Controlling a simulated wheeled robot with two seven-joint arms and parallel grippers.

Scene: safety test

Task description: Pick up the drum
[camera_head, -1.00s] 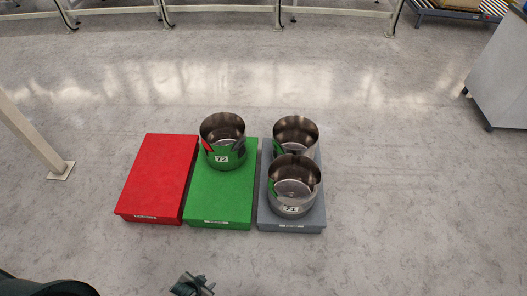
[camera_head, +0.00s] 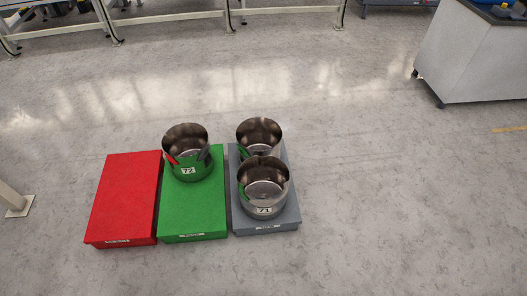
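Three open, empty-looking steel drums stand upright ahead of me on low platforms. The drum labelled 72 (camera_head: 187,171) stands at the back of the green platform (camera_head: 194,222). The drum labelled 71 (camera_head: 264,205) stands at the front of the grey platform (camera_head: 264,228). A third drum (camera_head: 259,127) stands behind it on the same platform, its lower part hidden. A red platform (camera_head: 124,198) at the left is bare. Neither of my grippers is in view.
A grey cabinet (camera_head: 475,62) stands at the upper right. Metal frame legs (camera_head: 230,18) line the back, and a post foot (camera_head: 15,205) shows at the left edge. The floor (camera_head: 400,200) right of the platforms and in front of them is clear.

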